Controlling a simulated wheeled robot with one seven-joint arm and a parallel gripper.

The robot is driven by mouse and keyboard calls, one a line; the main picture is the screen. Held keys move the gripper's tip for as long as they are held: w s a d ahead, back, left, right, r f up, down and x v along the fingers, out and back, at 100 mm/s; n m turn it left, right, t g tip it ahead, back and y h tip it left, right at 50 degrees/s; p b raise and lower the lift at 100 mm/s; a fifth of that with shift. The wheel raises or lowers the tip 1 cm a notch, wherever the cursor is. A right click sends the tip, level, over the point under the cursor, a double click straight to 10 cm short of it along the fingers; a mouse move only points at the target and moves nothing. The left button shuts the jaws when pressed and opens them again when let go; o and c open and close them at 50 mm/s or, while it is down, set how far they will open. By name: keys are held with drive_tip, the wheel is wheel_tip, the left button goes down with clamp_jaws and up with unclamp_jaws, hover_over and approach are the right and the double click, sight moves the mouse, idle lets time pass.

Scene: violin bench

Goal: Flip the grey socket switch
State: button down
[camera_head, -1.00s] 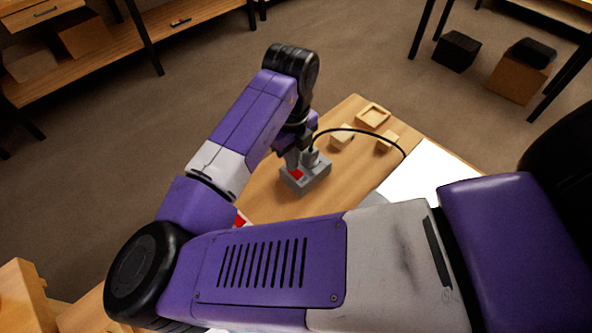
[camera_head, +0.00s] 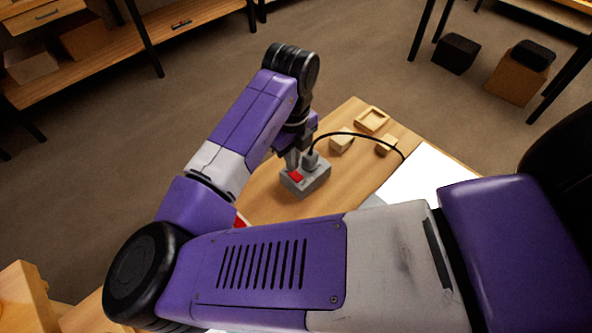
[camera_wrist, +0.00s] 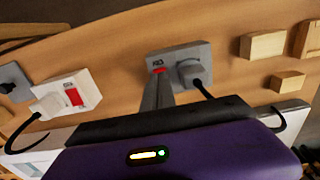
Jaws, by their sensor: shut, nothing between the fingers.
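The grey socket (camera_head: 313,181) sits on the wooden bench, with a red rocker switch (camera_head: 295,176) on its top and a grey plug with a black cable in it. In the wrist view the socket (camera_wrist: 202,50) is ahead of my gripper, and a sliver of its red switch (camera_wrist: 158,70) shows just beyond the fingertips. My gripper (camera_head: 291,165) is shut and empty, its tips right by the switch. Whether they touch it I cannot tell. The fingers hide part of the switch in the wrist view.
A white socket (camera_wrist: 88,91) with its own red switch and plug stands to the left in the wrist view. Small wooden blocks (camera_head: 341,142) and a shallow wooden tray (camera_head: 371,119) lie beyond the grey socket. A black cable arches over the bench beside the blocks.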

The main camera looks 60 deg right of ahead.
drive_tip(key=shift+r+p, duration=1.8)
drive_tip(key=shift+r, duration=0.8)
